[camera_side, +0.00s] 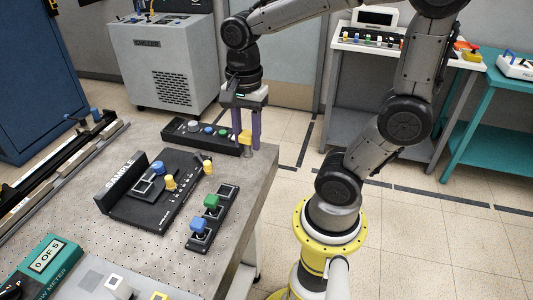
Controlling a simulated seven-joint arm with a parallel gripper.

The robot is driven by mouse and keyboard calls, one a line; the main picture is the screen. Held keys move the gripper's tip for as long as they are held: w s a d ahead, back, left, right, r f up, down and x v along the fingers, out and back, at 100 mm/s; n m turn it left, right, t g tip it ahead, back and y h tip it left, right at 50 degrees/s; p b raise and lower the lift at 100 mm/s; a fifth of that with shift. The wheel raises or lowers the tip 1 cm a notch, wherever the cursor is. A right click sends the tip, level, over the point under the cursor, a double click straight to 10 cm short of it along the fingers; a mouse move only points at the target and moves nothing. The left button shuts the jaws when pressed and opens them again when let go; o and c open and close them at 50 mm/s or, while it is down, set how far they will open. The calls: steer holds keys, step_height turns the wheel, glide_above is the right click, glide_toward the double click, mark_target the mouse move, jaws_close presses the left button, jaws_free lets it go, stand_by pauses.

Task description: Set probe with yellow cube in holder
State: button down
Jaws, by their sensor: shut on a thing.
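My gripper (246,143) points down over the table's back right corner, its purple fingers shut on a yellow cube (245,137). A small probe tip shows below the cube; I cannot tell whether it touches the table. A black holder strip (197,242) lies nearer the camera, below my gripper in the picture. It carries a blue cube (199,225) and a green cube (211,201). Its far square place (228,190) looks empty.
A black sample board (150,215) left of the strip bears a blue piece (158,167) and yellow pieces (170,182). A black box with knobs (195,138) stands close beside my gripper. A teal meter (47,258) sits front left. The table's right edge is close to the strip.

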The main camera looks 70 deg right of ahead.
steer(key=w+a+r, duration=0.1)
steer(key=w+r, duration=0.1)
steer(key=w, duration=1.7)
steer(key=w+a+f, duration=0.2)
steer(key=w+f, duration=0.2)
steer(key=w, duration=0.3)
steer(key=shift+n, duration=0.4)
steer(key=shift+w+a+f, duration=0.5)
steer(key=shift+f, duration=1.45)
steer(key=shift+w+a+f, duration=0.45)
steer(key=shift+a+f, duration=0.05)
steer(key=shift+f, duration=1.45)
steer(key=shift+w+a+f, duration=0.5)
steer(key=shift+f, duration=1.45)
steer(key=shift+f, duration=0.5)
steer(key=shift+c, duration=2.2)
jaws_free()
